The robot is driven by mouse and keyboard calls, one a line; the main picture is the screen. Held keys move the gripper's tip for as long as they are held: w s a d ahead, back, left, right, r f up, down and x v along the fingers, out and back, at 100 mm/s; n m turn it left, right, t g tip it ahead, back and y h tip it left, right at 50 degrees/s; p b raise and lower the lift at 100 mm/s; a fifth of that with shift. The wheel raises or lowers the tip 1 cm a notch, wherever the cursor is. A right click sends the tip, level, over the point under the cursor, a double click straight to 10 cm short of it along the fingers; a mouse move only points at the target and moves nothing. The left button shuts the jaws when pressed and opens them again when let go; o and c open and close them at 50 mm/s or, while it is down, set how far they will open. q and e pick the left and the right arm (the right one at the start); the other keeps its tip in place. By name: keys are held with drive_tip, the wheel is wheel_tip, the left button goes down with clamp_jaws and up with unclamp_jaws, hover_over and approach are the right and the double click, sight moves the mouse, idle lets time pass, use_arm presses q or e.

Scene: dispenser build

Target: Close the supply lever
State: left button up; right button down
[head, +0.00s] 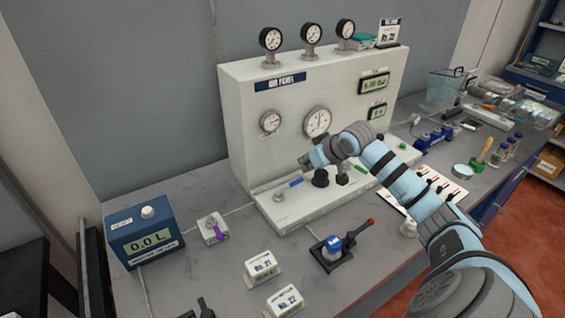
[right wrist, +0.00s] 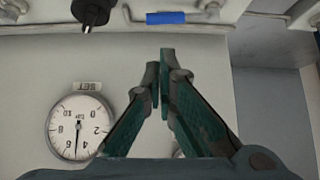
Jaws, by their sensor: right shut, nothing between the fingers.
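A lever with a blue handle (head: 295,182) sits on a metal fitting on the left part of the air panel's base (head: 283,211). I take it as the supply lever; no label on it is readable. In the right wrist view its blue handle (right wrist: 166,17) lies sideways, roughly parallel to the panel face. My right gripper (head: 303,161) is above and behind the handle, close to the panel face, and apart from it. In the right wrist view its fingertips (right wrist: 160,58) are together and empty. My left gripper is not seen.
A black knob (head: 320,178) stands right of the lever, with a green handle (head: 362,168) further right. In front are a purple-handled valve (head: 221,234), a blue display box (head: 146,232) and a red-knobbed joystick (head: 340,244).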

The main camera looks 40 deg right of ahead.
sight(291, 185)
drive_tip(key=x, duration=0.7)
drive_tip(key=shift+d+f+b, duration=0.15)
drive_tip(key=shift+f+b, duration=0.25)
drive_tip(key=shift+f, duration=0.05)
drive_tip(key=shift+w+f, duration=0.25)
drive_tip(key=shift+f, duration=0.05)
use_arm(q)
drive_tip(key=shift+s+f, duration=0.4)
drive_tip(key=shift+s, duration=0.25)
use_arm(e)
drive_tip(key=shift+d, duration=0.15)
